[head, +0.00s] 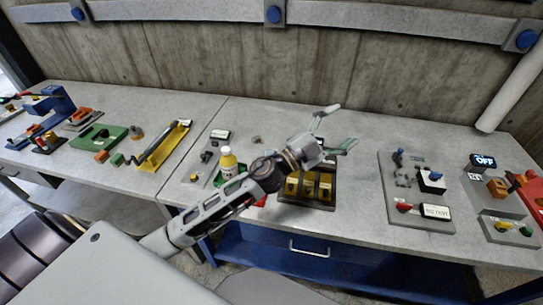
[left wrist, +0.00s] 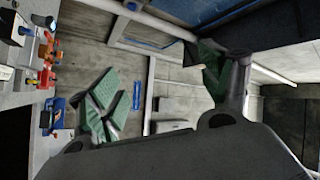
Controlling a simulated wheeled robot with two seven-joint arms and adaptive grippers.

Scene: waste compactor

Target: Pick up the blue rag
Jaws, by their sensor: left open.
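I cannot make out a blue rag in either view; part of the bench is hidden behind my left arm. My left gripper (head: 336,128) is over the bench, at the back edge of a dark tray with gold blocks. Its fingers are spread and nothing is between them. In the left wrist view the two green-padded fingers (left wrist: 160,88) also stand wide apart, with wall and rails behind them. My right gripper is not in view.
The dark tray (head: 325,207) sits on the grey bench (head: 365,220). A grey switch panel (head: 395,188) lies to the right. The bench behind the gripper is clear up to the concrete wall.

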